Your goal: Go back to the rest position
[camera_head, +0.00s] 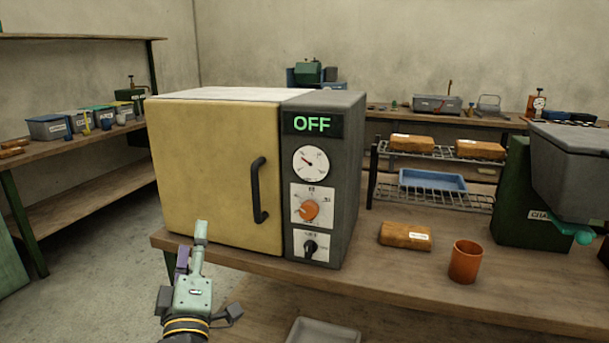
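My gripper (200,240) points up and forward at the lower left of the picture, in front of the oven's lower left part in the view. I see it from behind, so its fingertips overlap and I cannot tell whether it is open or shut. No held object shows clearly. The oven (215,180) has a closed yellow door with a black handle (259,190). Its grey panel has a display (313,123) that reads OFF, a round gauge (311,162), an orange knob (310,210) and a black knob (311,247).
The oven stands on a wooden bench (470,303). To its right are a wire rack (462,152), a brown block (405,236), an orange cup (465,262) and a green-and-grey machine (522,190). A grey tray (323,331) sits low at the bottom. Floor shows at left.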

